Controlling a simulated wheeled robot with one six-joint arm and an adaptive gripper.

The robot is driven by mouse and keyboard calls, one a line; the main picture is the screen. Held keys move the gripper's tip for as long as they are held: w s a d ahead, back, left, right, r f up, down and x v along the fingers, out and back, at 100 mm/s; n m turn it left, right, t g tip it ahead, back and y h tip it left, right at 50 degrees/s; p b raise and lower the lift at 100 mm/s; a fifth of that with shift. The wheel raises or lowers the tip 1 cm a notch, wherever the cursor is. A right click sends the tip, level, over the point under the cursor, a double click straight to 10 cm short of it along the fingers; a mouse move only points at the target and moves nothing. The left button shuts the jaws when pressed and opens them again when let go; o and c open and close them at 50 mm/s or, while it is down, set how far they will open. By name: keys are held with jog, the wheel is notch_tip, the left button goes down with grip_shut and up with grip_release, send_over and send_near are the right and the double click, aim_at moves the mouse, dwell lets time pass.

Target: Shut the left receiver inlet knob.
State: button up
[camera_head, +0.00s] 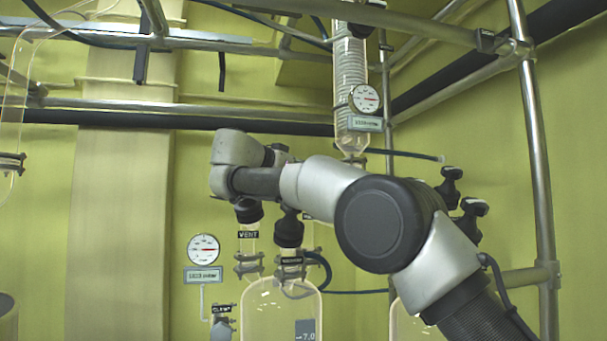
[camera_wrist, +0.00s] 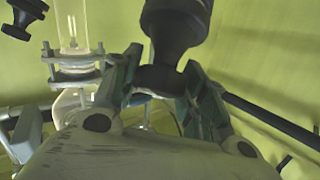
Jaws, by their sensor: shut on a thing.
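In the wrist view a black knob (camera_wrist: 175,28) stands between the two fingers of my gripper (camera_wrist: 163,84). The fingers are shut on its narrower lower part, one on each side. In the head view my gripper is mostly hidden behind my own arm, and so is the held knob. The left receiver (camera_head: 280,309) is a clear glass vessel below my arm. Two other black knobs show on its top, the VENT knob (camera_head: 248,211) and a knob with a small dark label (camera_head: 289,230).
Two more black knobs (camera_head: 451,186) (camera_head: 471,217) stand at right, behind my arm. A gauge (camera_head: 203,248) is left of the receiver. A glass condenser (camera_head: 350,90) hangs above my arm. In the wrist view another knob (camera_wrist: 22,16) and a clamped glass neck (camera_wrist: 76,60) are at left.

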jog(key=shift+m+g+h, duration=0.5)
jog(key=shift+m+g, duration=0.1)
jog(key=shift+m, duration=0.1)
jog(key=o, duration=1.1)
jog(key=shift+c, duration=0.2)
jog(key=shift+n, duration=0.3)
